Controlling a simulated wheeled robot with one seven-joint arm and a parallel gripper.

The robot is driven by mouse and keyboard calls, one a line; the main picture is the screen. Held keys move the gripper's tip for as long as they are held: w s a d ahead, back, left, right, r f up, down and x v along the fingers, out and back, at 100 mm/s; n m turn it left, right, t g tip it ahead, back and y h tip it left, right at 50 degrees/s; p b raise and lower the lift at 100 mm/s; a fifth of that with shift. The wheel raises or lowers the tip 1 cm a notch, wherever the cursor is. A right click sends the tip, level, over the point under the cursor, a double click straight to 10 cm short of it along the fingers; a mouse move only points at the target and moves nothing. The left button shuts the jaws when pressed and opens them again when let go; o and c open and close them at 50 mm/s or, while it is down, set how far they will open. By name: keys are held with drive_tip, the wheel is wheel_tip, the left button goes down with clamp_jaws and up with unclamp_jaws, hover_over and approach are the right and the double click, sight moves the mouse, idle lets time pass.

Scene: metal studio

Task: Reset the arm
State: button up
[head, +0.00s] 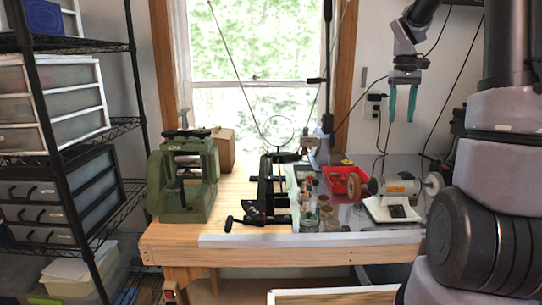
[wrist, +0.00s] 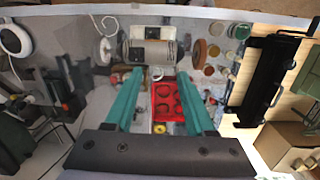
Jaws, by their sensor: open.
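My gripper (head: 401,104) hangs at the upper right of the head view, its two teal fingers pointing down. It is open and empty, well above the right part of the workbench (head: 270,257). In the wrist view my gripper (wrist: 158,78) shows its teal fingers spread apart, with nothing between them. Below the fingers lie a red tray (wrist: 168,100) and a bench grinder (wrist: 150,50), both apart from the gripper. My arm covers part of the right side of the head view.
The red tray (head: 343,180) and the grinder (head: 394,194) stand on the bench's right part. Small jars (head: 309,222) and a black tool (head: 268,190) stand mid-bench, a green machine (head: 184,176) at left. Wire shelves (head: 74,162) stand far left. Bare wood shows between the machines.

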drive_tip(key=s+a+r+m+t+y, duration=0.1)
drive_tip(key=s+a+r+t, duration=0.2)
drive_tip(key=s+a, duration=0.4)
drive_tip(key=s+a+r+m+t+y, duration=0.1)
drive_tip(key=s+a+t, duration=0.4)
drive_tip(key=s, duration=1)
drive_tip(key=shift+a+r+m, duration=0.8)
drive_tip(key=shift+a+r, duration=0.35)
drive_tip(key=shift+a, duration=0.3)
